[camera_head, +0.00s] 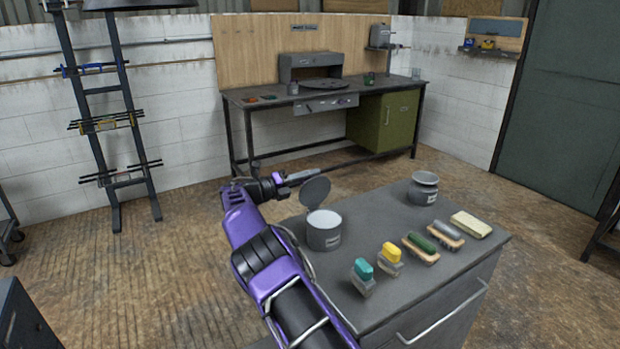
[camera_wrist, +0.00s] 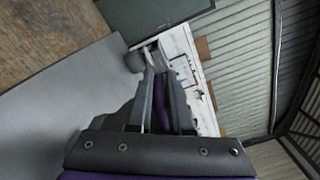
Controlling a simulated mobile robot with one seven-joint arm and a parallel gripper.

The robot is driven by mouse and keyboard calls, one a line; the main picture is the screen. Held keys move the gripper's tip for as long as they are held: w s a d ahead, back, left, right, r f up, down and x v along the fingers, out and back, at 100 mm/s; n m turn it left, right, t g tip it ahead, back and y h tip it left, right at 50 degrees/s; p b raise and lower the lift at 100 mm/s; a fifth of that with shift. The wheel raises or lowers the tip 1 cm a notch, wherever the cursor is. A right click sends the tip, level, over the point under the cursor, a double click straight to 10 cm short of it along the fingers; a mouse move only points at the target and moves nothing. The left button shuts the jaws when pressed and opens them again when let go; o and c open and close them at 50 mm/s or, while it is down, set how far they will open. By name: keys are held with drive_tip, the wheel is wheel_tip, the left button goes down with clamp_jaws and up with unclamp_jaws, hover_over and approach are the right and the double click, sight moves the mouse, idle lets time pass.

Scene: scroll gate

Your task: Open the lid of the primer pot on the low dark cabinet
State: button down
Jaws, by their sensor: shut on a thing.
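The grey pot (camera_head: 324,232), which I take to be the primer pot, stands on the low dark cabinet (camera_head: 385,235). Its round lid (camera_head: 316,191) is raised and steeply tilted above the back of the rim, and the pale inside shows. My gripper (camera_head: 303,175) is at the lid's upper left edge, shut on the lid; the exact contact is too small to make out. In the wrist view my gripper's fingers (camera_wrist: 160,100) are close together, with a purple strip between them. I cannot tell whether the large grey surface at the left there is the lid or the cabinet top.
A second grey pot (camera_head: 424,188) stands at the cabinet's back right. Several brushes, including a teal one (camera_head: 363,276) and a yellow one (camera_head: 390,258), and a pale block (camera_head: 471,224) line the front and right. A workbench (camera_head: 330,100) stands behind, with open floor between.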

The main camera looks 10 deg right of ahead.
drive_tip(key=shift+w+a+f, duration=0.15)
drive_tip(key=shift+w+f, duration=0.05)
drive_tip(key=shift+f, duration=0.3)
drive_tip(key=c, duration=0.9)
unclamp_jaws()
drive_tip(key=shift+w, duration=0.1)
drive_tip(key=shift+a+r, duration=0.1)
drive_tip(key=shift+r, duration=0.1)
drive_tip(key=b+v, duration=0.1)
drive_tip(key=v, duration=1.6)
drive_tip(key=shift+a+f, duration=0.1)
drive_tip(key=shift+f, duration=0.05)
